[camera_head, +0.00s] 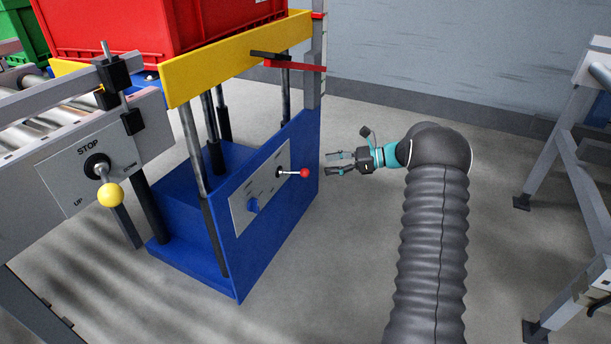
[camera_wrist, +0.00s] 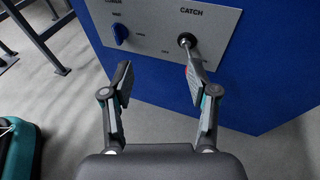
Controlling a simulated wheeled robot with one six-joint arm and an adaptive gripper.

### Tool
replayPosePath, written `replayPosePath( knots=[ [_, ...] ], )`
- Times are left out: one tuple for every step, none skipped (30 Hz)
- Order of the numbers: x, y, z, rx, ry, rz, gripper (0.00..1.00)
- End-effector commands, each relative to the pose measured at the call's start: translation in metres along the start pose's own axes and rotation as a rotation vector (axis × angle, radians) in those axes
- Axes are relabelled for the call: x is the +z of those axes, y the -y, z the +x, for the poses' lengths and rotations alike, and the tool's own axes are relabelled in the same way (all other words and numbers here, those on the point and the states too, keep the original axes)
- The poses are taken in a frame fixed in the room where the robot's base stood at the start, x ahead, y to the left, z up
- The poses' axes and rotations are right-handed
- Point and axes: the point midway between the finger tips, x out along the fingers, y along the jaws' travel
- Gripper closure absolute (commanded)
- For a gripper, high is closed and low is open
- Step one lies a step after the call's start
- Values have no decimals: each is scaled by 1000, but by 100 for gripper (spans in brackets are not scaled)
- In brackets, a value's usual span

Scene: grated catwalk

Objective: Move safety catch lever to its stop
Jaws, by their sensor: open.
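The safety catch lever has a red ball knob (camera_head: 305,172) on a metal rod and sticks out from a grey control plate (camera_head: 240,207) on the blue lift housing. In the wrist view the lever's rod (camera_wrist: 189,52) comes out of a dark pivot under the word CATCH and points downward. Its knob end is mostly hidden behind my right finger, with a little red showing. My gripper (camera_head: 335,163) is open and empty, just right of the knob in the head view. In the wrist view my gripper (camera_wrist: 158,78) has its fingers spread; I cannot tell whether the right one touches the lever.
A blue knob (camera_head: 253,205) shares the plate, left of the lever. A yellow-ball lever (camera_head: 110,194) marked STOP and UP stands on the conveyor side at left. A red crate (camera_head: 150,30) sits above a yellow beam (camera_head: 235,55). A grey frame (camera_head: 560,140) stands at right.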

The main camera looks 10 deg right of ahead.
Motion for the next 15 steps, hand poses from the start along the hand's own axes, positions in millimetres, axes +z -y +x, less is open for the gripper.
replayPosePath(
  knots=[
    [-23,10,-3,-17,41,46,41],
    [-32,15,-6,-28,66,69,41],
    [-44,22,-9,-41,98,98,41],
    [-52,25,-11,-49,119,118,41],
    [-59,29,-13,-57,140,136,41],
    [-67,33,-16,-66,164,156,41],
    [-74,35,-17,-71,180,171,41],
    [-78,38,-19,-77,195,182,41],
    [-84,40,-21,-83,211,195,41],
    [-88,42,-22,-86,220,203,41],
    [-90,43,-23,-89,229,211,41],
    [-93,44,-24,-92,238,217,41],
    [-94,44,-24,-93,242,219,41],
    [-94,45,-24,-93,245,222,41],
    [-95,45,-22,-94,248,223,41]
  ],
)
